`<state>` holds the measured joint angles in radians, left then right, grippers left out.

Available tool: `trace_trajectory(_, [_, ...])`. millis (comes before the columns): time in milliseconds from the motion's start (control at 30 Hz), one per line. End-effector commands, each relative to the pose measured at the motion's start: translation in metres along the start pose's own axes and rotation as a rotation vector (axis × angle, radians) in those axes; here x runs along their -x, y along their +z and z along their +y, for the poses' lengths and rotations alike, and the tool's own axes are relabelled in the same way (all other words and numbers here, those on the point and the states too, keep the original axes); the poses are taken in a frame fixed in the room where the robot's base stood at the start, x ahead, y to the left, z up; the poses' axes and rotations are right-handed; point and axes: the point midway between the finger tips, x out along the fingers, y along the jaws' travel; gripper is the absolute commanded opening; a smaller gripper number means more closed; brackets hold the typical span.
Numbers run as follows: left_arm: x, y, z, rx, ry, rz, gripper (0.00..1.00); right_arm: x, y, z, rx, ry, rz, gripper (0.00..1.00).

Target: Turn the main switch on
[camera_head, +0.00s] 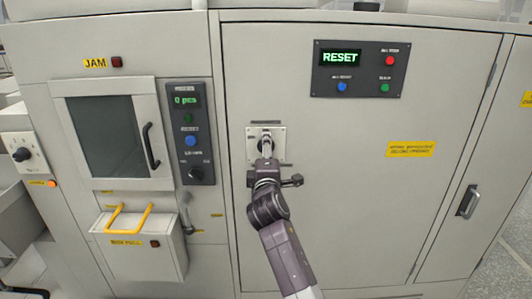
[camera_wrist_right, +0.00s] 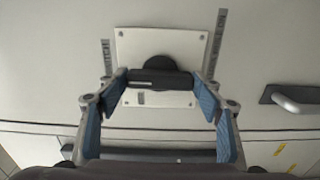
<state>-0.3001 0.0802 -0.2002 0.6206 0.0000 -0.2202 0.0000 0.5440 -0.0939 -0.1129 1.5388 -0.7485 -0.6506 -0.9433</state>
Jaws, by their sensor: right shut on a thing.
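The main switch is a black rotary handle (camera_wrist_right: 160,78) on a pale square plate (camera_wrist_right: 132,46) with screws at its corners. In the wrist view the handle bar lies crosswise in the picture. The same plate (camera_head: 252,133) is on the large cabinet door in the head view. My right gripper (camera_wrist_right: 160,86) has its blue-padded fingers at the two ends of the handle and is shut on it. In the head view my right gripper (camera_head: 266,151) covers much of the switch. My left gripper is not in view.
A dark panel (camera_head: 325,88) reading RESET is up and right of the switch. A panel (camera_head: 190,102) reading "0 pcs" and a windowed door (camera_head: 105,135) are to the left. A metal door handle (camera_head: 467,202) is at right. The door around the switch is mostly flat and clear.

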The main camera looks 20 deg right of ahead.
Motion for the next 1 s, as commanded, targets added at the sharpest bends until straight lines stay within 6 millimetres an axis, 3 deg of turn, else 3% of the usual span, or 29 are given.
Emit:
trace_trajectory(33, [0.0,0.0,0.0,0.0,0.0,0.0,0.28,0.0,0.0,-0.001,-0.004,-0.002,0.001,0.36])
trace_trajectory(67, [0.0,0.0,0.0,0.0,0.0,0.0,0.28,0.0,0.0,-0.001,-0.004,-0.002,0.001,0.62])
trace_trajectory(200, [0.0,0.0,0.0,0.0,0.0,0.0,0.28,0.0,0.0,-0.001,-0.003,-0.002,0.001,0.77])
trace_trajectory(633, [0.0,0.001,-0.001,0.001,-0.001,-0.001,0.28,0.008,0.0,-0.001,0.0,-0.001,0.0,0.78])
trace_trajectory(1000, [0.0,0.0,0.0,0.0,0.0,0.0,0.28,0.076,-0.001,-0.002,-0.002,-0.002,0.001,0.78])
